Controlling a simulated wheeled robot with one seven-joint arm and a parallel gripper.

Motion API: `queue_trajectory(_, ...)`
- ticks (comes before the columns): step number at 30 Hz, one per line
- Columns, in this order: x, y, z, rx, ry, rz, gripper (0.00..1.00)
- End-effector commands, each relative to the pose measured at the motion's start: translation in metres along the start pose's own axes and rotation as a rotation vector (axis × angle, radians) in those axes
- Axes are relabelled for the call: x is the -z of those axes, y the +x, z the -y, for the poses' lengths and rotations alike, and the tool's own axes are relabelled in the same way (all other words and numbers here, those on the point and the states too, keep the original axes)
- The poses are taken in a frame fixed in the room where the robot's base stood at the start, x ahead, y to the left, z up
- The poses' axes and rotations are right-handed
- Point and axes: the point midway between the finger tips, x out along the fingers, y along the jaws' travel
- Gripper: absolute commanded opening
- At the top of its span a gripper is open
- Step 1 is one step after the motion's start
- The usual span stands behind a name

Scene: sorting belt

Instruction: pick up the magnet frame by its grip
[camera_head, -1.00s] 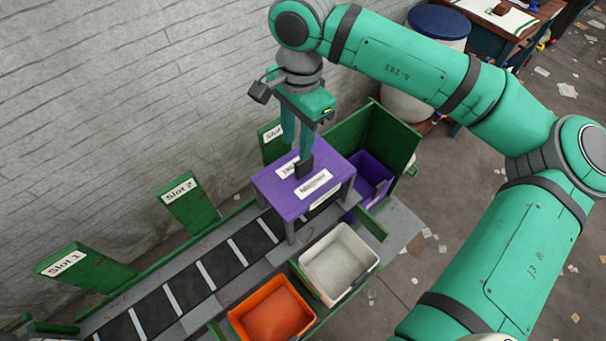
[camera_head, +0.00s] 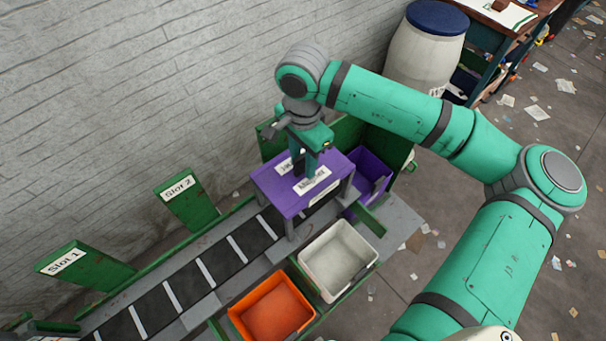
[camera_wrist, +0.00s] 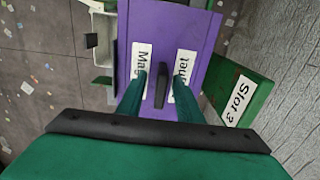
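The magnet frame (camera_head: 285,205) is a purple box-topped frame on grey legs, standing over the belt, with white labels on its top. Its grip (camera_wrist: 161,86) is a short dark upright bar in the middle of the top, seen from above in the wrist view. My gripper (camera_wrist: 160,76) is open, pointing down, with one finger on each side of the grip and a visible gap to each. In the head view my gripper (camera_head: 306,172) is low over the frame's top and partly hides the grip. How deep the fingers reach beside the grip is hard to tell.
The belt (camera_head: 205,268) runs to the lower left under the frame. An orange bin (camera_head: 240,322) and a white bin (camera_head: 310,275) stand in front, a purple bin (camera_head: 380,170) behind right. Green plates Slot 1 (camera_head: 95,272), Slot 2 (camera_head: 195,210) and Slot 3 (camera_wrist: 240,95) line the wall side.

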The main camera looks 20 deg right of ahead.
Motion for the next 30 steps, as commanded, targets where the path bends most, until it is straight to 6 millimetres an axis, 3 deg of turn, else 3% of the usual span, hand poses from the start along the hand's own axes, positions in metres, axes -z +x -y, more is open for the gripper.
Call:
queue_trajectory(9, 0.0001, 0.0071, 0.0002, 0.001, 0.000, -0.001, 0.33)
queue_trajectory(10, -0.0001, 0.0071, 0.0003, 0.001, 0.000, -0.001, 0.30)
queue_trajectory(14, -0.0003, 0.0070, 0.0006, 0.001, -0.002, -0.001, 0.00)
queue_trajectory(30, -0.0002, 0.0067, 0.0007, 0.001, -0.002, -0.001, 0.00)
